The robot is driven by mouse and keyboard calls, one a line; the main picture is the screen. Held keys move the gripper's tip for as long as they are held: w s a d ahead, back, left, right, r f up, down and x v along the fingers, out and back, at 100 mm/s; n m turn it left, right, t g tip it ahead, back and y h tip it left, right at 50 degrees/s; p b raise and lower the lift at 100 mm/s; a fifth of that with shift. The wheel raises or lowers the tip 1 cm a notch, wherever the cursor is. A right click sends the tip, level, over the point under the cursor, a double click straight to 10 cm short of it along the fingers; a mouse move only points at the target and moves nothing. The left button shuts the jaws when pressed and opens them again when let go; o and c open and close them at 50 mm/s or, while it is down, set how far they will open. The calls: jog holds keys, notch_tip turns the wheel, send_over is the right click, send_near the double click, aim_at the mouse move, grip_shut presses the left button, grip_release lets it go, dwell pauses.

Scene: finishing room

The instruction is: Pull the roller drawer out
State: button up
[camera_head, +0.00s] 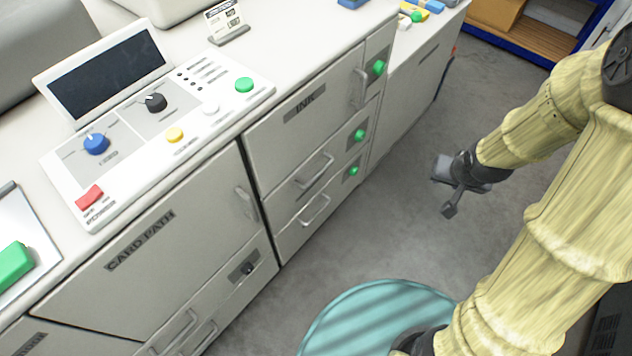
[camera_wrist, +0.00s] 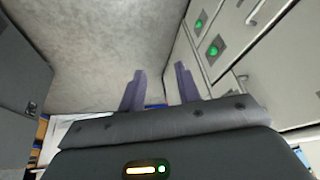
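No label reading "roller" is legible, so I cannot tell which drawer is the roller drawer. Under the INK door (camera_head: 290,125) in the head view are two shut drawers: an upper drawer (camera_head: 290,190) and a lower drawer (camera_head: 292,235), each with a bar handle and a green light at its right. More drawer fronts (camera_head: 165,325) with handles show below the CARD PATH door (camera_head: 150,240), partly cut off. My gripper (camera_head: 446,188) is open and empty, over the floor right of the cabinet and apart from it. In the wrist view its two fingers (camera_wrist: 160,72) stand apart.
A sloped control panel (camera_head: 150,125) with knobs and buttons sits on the cabinet top. A small sign (camera_head: 226,20) stands behind it. Grey floor (camera_head: 400,220) is clear between cabinet and arm. A blue-framed shelf (camera_head: 520,35) stands at the back right.

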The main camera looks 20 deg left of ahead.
aim_at(316, 175)
jog(key=w+a+f+m+t+y+b, duration=0.1)
jog(key=w+a+f+y+b, duration=0.25)
jog(key=f, duration=0.45)
jog(key=w+a+f+y+b, duration=0.25)
jog(key=a+f, duration=0.25)
jog(key=f, duration=0.4)
jog(key=s+a+f+m+y+b, duration=0.3)
jog(key=a+f+y+b, duration=0.2)
jog(key=a, duration=0.4)
jog(key=f+y, duration=0.1)
jog(key=y, duration=0.1)
jog(key=shift+s+a+f+y, duration=0.15)
jog(key=shift+s+f+y, duration=0.05)
jog(key=shift+f+y, duration=0.2)
jog(key=shift+a, duration=0.15)
jog(key=x, duration=1.7)
jog(key=shift+w+b, duration=0.2)
jog(key=shift+b, duration=0.15)
